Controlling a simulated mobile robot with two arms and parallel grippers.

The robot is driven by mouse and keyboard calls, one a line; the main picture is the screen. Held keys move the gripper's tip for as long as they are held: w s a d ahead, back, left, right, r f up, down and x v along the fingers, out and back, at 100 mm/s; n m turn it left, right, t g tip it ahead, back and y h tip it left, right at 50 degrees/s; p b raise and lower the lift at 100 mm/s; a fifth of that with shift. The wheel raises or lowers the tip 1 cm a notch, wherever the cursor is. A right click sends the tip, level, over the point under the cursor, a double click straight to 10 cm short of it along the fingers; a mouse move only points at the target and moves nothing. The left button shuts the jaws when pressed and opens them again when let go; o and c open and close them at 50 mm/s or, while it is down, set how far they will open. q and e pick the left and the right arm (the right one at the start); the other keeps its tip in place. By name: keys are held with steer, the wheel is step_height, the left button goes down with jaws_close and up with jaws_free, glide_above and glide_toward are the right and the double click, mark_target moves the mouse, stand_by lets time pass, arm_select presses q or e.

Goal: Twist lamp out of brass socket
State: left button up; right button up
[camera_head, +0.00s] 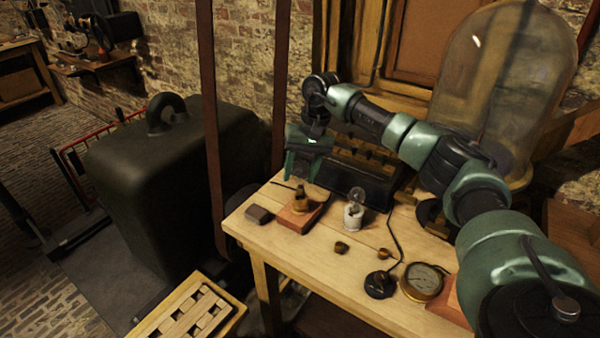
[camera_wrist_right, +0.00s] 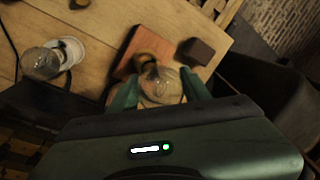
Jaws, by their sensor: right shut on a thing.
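The brass socket (camera_head: 300,204) stands upright on a reddish-brown wooden block (camera_head: 292,221) near the table's back left edge. In the right wrist view the socket (camera_wrist_right: 146,61) shows just beyond the clear glass lamp (camera_wrist_right: 160,86). My right gripper (camera_head: 302,177) is above the socket, fingers pointing down. In the wrist view its two fingers (camera_wrist_right: 158,92) are shut on the lamp's glass, one on each side. The lamp's glass hardly shows in the head view, and I cannot tell whether its base is seated in the socket. My left gripper is out of view.
A white socket (camera_head: 353,217) with a glass lamp stands to the right. A small dark block (camera_head: 259,214) lies to the left. Small brass cups (camera_head: 341,248), a black switch (camera_head: 380,285) and a round gauge (camera_head: 422,282) sit nearer the front. A dark box (camera_head: 352,178) stands behind.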

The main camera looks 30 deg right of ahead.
mark_target(298, 163)
steer(key=shift+r, duration=0.1)
steer(key=shift+w+a+p+v, duration=0.1)
steer(key=shift+a+p+v, duration=0.05)
steer(key=shift+p+v, duration=0.55)
steer(key=shift+w+a+p+v, duration=0.15)
steer(key=shift+p+v, duration=0.2)
steer(key=shift+v, duration=0.5)
steer(key=shift+a+p+v, duration=0.2)
steer(key=shift+p+v, duration=0.35)
steer(key=shift+v, duration=0.25)
steer(key=shift+r, duration=0.1)
steer(key=shift+a, duration=0.1)
